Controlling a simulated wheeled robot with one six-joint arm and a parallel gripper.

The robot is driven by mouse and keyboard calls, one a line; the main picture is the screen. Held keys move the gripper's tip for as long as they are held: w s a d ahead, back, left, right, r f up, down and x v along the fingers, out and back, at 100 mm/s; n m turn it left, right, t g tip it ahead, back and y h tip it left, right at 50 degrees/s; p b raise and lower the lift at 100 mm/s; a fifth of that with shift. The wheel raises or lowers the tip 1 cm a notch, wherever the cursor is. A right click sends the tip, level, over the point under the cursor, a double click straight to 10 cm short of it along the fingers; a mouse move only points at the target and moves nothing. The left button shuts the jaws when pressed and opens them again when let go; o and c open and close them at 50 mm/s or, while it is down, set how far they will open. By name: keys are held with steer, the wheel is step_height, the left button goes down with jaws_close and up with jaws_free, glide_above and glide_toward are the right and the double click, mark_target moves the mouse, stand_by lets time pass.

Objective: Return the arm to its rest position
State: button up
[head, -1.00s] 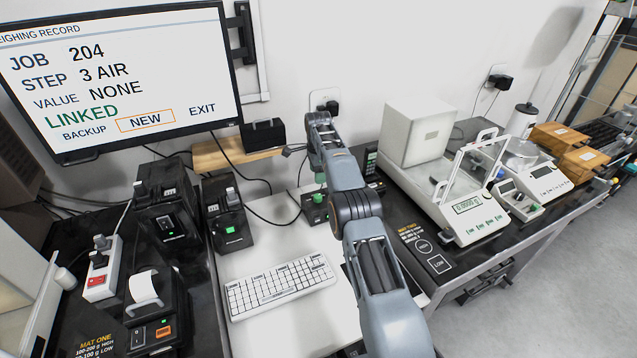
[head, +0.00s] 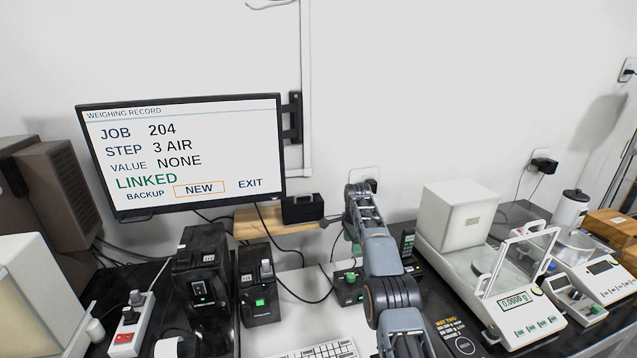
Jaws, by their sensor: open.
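My arm reaches up from the bottom of the head view to a bend in front of the wall. A dark end piece, apparently part of my gripper (head: 331,220), sticks out to the left of that bend, close to the black box on the wooden shelf. The rest of my gripper is hidden behind my arm links. I see nothing held there.
A monitor (head: 182,152) reads job 204, step 3 AIR, value NONE, LINKED. A black box (head: 303,209) sits on a wooden shelf (head: 262,222). A balance (head: 517,300) with a clear shield stands right. Black devices (head: 203,265) stand left; a keyboard (head: 315,350) lies in front.

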steer(key=f, duration=0.1)
steer(key=f+n, duration=0.2)
steer(key=f, duration=0.1)
steer(key=shift+s+g, duration=0.3)
steer(key=shift+s, duration=0.05)
steer(key=s+n, duration=0.1)
steer(key=f+n, duration=0.1)
steer(key=n, duration=0.1)
steer(key=shift+s+f, duration=0.3)
steer(key=shift+s, duration=0.05)
steer(key=s+r+n+t, duration=0.1)
steer(key=s+r+n, duration=0.2)
steer(key=s, duration=0.9)
steer(key=s+r+n+t, duration=0.1)
steer(key=s+r+n, duration=0.3)
steer(key=s, duration=0.9)
steer(key=s+r+n+t, duration=0.2)
steer(key=s+r, duration=0.5)
steer(key=s, duration=0.6)
steer(key=shift+r+n, duration=0.25)
steer(key=shift+n, duration=0.45)
steer(key=shift+c, duration=0.3)
